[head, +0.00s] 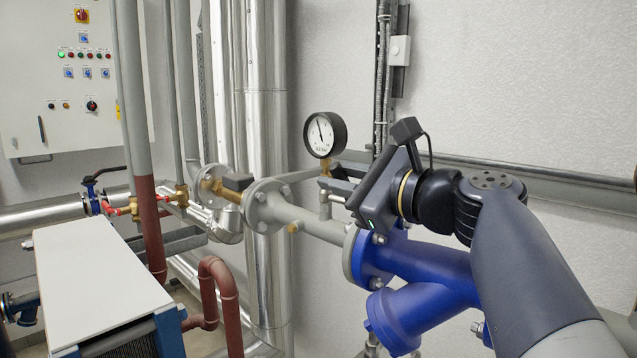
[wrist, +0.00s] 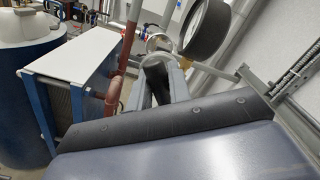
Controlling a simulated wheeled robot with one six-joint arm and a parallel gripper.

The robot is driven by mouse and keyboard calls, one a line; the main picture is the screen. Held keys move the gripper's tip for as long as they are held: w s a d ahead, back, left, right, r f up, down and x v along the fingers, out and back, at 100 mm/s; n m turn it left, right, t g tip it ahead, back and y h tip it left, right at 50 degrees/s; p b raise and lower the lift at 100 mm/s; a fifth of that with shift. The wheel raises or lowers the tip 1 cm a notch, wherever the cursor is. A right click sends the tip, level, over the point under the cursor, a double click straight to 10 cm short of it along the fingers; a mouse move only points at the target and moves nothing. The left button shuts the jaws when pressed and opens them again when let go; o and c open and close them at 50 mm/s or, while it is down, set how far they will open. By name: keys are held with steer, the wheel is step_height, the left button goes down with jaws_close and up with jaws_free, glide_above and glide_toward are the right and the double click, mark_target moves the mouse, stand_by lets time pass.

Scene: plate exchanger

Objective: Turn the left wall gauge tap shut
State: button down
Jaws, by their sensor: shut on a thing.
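The wall gauge (head: 325,134), a round white dial in a black case, stands on a short brass tap (head: 325,168) above the grey flanged pipe. My gripper (head: 331,182) reaches in from the right, just under the dial. Its fingers are shut on the tap's handle, which is mostly hidden by them. In the wrist view my fingers (wrist: 160,68) point away from the camera, close together, with the dark gauge case (wrist: 207,28) just to their right. The handle's exact angle cannot be made out.
A blue strainer body (head: 430,270) is below my arm. Silver lagged pipes (head: 262,100) rise behind. A white-topped exchanger (head: 100,265) is at lower left.

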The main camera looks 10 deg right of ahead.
stand_by(0.4)
steer(key=c, duration=1.3)
jaws_free()
steer(key=b+v, duration=0.1)
steer(key=v, duration=0.4)
steer(key=shift+s+d+f, duration=0.1)
steer(key=shift+s+d, duration=0.1)
steer(key=shift+v, duration=1)
steer(key=shift+a, duration=0.1)
steer(key=shift+c, duration=0.4)
